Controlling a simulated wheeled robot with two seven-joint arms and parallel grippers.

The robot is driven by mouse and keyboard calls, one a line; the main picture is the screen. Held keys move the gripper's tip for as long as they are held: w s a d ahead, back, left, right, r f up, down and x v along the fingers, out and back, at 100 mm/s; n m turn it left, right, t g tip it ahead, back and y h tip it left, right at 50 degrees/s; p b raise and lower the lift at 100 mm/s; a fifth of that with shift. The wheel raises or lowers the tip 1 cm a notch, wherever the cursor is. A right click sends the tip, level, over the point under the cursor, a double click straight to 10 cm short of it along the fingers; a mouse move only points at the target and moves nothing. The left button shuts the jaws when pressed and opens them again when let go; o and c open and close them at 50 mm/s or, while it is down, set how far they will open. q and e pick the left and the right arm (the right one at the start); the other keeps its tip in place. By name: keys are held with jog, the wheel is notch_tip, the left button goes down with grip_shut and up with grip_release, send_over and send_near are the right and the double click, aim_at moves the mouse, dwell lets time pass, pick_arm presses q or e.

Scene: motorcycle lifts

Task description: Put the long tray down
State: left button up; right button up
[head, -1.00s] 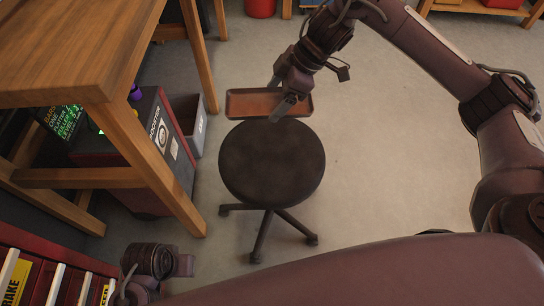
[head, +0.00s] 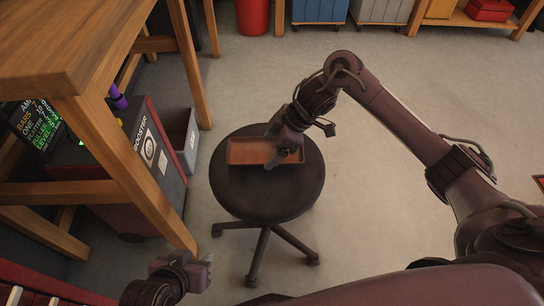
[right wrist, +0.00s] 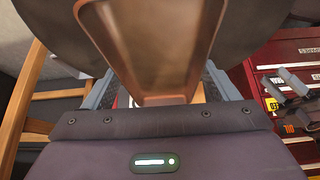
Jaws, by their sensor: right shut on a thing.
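The long tray (head: 250,151) is shallow, rectangular and orange-brown. In the head view it lies over the far part of the round black stool seat (head: 267,195). I cannot tell whether it touches the seat. My right gripper (head: 273,163) is shut on the tray's right part, near its front edge. In the right wrist view the tray (right wrist: 155,50) extends away from the gripper, with the dark seat (right wrist: 65,25) behind it. My left gripper (head: 204,270) is low at the bottom left, away from the tray; its jaw opening is unclear.
A wooden workbench (head: 100,80) stands at the left, with a dark red machine (head: 150,150) and a grey bin (head: 182,140) under it. A red bucket (head: 252,16) and blue bins (head: 320,10) are at the back. The floor right of the stool is clear.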

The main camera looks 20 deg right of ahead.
aim_at(272, 154)
notch_tip(272, 154, down, 3)
jog(key=shift+f+b, duration=0.15)
jog(key=shift+b, duration=0.45)
pick_arm(q)
jog(key=w+d+r+t+h, duration=0.2)
jog(key=w+r+t, duration=0.3)
jog(key=w+r, duration=0.2)
jog(key=shift+w+r, duration=0.2)
jog(key=shift+r, duration=0.7)
pick_arm(e)
jog(key=o, duration=1.1)
jog(key=shift+c, duration=0.2)
pick_arm(q)
jog(key=shift+s+f, duration=0.1)
jog(key=shift+f, duration=0.05)
